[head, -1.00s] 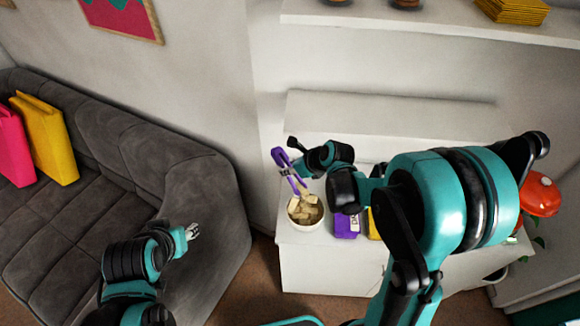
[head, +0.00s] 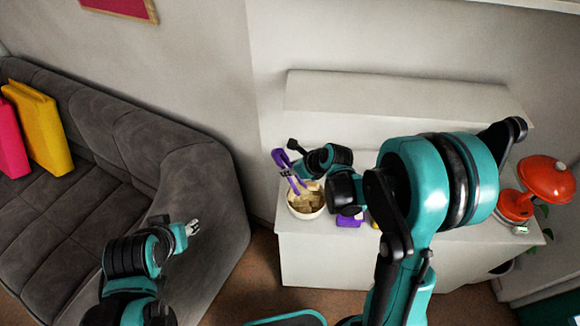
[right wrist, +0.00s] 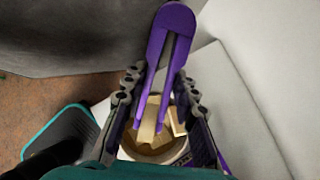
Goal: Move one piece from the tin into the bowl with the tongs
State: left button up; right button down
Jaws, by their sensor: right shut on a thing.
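My right gripper (head: 294,171) is shut on purple tongs (head: 283,159), above a round cream container (head: 305,215) on the white cabinet. Several pale beige pieces (head: 312,200) lie in this container; I cannot tell whether it is the tin or the bowl. In the right wrist view, the tongs (right wrist: 174,20) run between the gripper's fingers (right wrist: 160,95), tips down in the container. One piece (right wrist: 148,122) shows between the tips; I cannot tell whether they grip it. My left gripper (head: 193,228) is near the sofa, too small to read. No second container is clearly visible.
A purple box (head: 349,220) stands just right of the container, partly behind my right arm. A red lamp-like object (head: 545,180) is at the cabinet's right end. A grey sofa (head: 120,150) with yellow (head: 38,125) and pink (head: 10,145) cushions is at left.

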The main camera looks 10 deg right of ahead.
jog(key=c, duration=1.6)
grip_release()
notch_tip(320, 180, up, 10)
jog(key=p, duration=0.7)
jog(key=shift+o, duration=0.6)
grip_shut()
